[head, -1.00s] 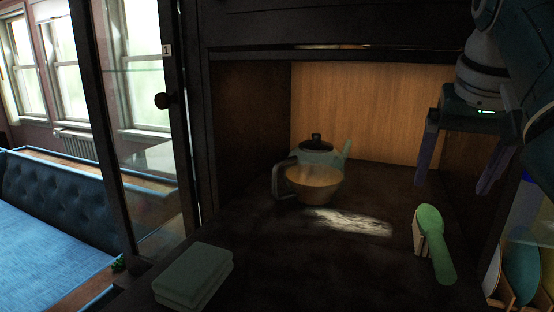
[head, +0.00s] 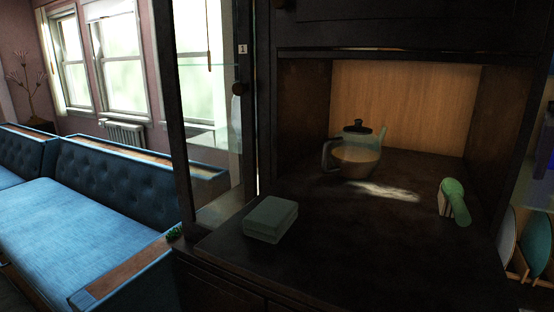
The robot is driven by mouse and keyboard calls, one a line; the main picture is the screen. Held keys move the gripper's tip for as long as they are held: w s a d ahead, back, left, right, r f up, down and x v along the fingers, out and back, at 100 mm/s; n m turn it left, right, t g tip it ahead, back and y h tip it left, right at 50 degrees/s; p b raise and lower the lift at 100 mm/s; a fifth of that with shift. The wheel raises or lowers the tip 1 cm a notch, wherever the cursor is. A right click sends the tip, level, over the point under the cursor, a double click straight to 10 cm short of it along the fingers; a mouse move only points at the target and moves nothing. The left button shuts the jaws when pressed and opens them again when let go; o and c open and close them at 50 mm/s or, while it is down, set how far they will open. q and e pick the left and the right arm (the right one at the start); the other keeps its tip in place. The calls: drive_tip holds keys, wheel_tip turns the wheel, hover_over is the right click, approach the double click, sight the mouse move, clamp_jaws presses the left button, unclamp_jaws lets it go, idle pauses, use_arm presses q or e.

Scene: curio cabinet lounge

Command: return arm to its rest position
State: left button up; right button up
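Neither of my grippers is in the head view now, and no arm shows clearly. The dark cabinet (head: 330,245) has an open lit niche with a wooden back panel (head: 405,105). A teapot (head: 357,155) with a dark lid, a grey handle and an amber lower part stands upright inside the niche. A green rounded piece (head: 457,202) leans on a small pale support at the right of the cabinet surface. A grey-green box-like block (head: 271,219) lies near the left front of the surface.
A glass cabinet door (head: 213,125) stands at the left of the niche. A blue tufted bench (head: 70,235) fills the left. Upright plates (head: 537,245) stand in a rack at the right edge. The middle of the cabinet surface is clear.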

drive_tip(key=s+d+r+m+g+h, duration=0.1)
drive_tip(key=s+d+r+m+h, duration=0.15)
drive_tip(key=s+d+r, duration=0.55)
drive_tip(key=s+d+r+m+g+h, duration=0.2)
drive_tip(key=s+d+r+h, duration=0.15)
drive_tip(key=d, duration=0.85)
drive_tip(key=a+f+n+t+y, duration=0.2)
drive_tip(key=a+f+n+t, duration=0.3)
drive_tip(key=a+f+n, duration=1)
drive_tip(key=s+a+f+n+g+y, duration=0.1)
drive_tip(key=s+a+f+n+y, duration=0.15)
drive_tip(key=s+a+f, duration=0.45)
drive_tip(key=s+a+f+n+y, duration=0.1)
drive_tip(key=s+a+f+y, duration=0.3)
drive_tip(key=a, duration=0.5)
drive_tip(key=s+a+f+m+y, duration=0.2)
drive_tip(key=a+m+y, duration=0.15)
drive_tip(key=a, duration=0.75)
wheel_tip(320, 180, up, 37)
drive_tip(key=p, duration=3.7)
drive_tip(key=shift+w+g+h, duration=0.2)
drive_tip(key=shift+g+h, duration=0.2)
